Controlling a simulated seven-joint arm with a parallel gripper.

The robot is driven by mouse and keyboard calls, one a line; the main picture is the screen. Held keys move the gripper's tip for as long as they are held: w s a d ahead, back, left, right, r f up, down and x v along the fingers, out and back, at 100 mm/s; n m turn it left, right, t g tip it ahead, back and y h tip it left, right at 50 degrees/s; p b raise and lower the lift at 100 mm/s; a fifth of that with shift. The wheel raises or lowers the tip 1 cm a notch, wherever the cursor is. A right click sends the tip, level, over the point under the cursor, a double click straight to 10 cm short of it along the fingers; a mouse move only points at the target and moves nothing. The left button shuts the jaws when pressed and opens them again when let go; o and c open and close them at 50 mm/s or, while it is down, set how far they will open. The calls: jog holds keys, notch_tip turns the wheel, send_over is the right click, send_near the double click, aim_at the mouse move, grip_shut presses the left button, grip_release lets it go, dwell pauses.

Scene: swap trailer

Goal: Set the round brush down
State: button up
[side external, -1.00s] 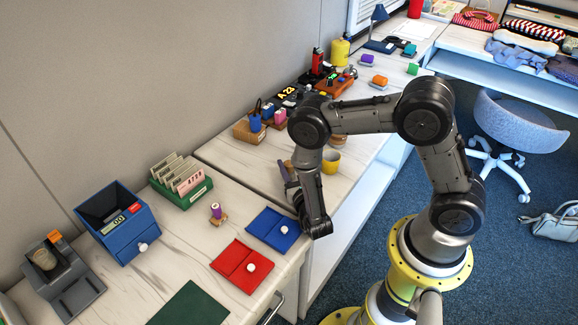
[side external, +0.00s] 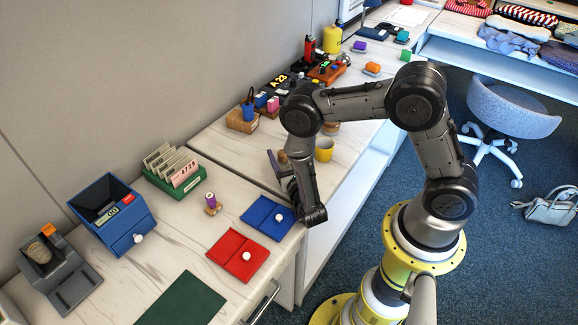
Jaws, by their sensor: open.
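My gripper (side external: 275,166) is low over the light wooden-topped counter, left of the yellow mug, and partly hidden behind my own wrist. It is open; its fingers show only as a thin greyish edge. A small brown thing (side external: 283,157) shows just beside it on the counter; I cannot tell whether this is the round brush or whether it touches the fingers. No round brush can be made out clearly elsewhere.
A yellow mug (side external: 324,149) stands right of my gripper. A purple-topped piece (side external: 210,199), a green card box (side external: 187,181) and a blue drawer box (side external: 107,211) stand left.

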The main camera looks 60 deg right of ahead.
jog(key=v, duration=1.1)
jog(key=shift+s+a, duration=0.2)
jog(key=shift+s, duration=0.1)
jog(key=s+d+r+m+g+h, duration=0.1)
jog(key=s+d+r+m+g, duration=0.3)
jog(key=r+m+g, duration=0.45)
jog(key=s+d+r+m+g+h, duration=0.1)
jog(key=s+d+r+m+g, duration=0.25)
jog(key=r+m+g, duration=0.5)
jog(key=s+a+r+m+t+y, duration=0.8)
jog(key=a+r+m+y, duration=0.1)
jog(key=r+m+y, duration=0.2)
jog(key=shift+s+a+r+m+y, duration=0.25)
jog(key=shift+m+y, duration=0.25)
jog(key=shift+y, duration=0.3)
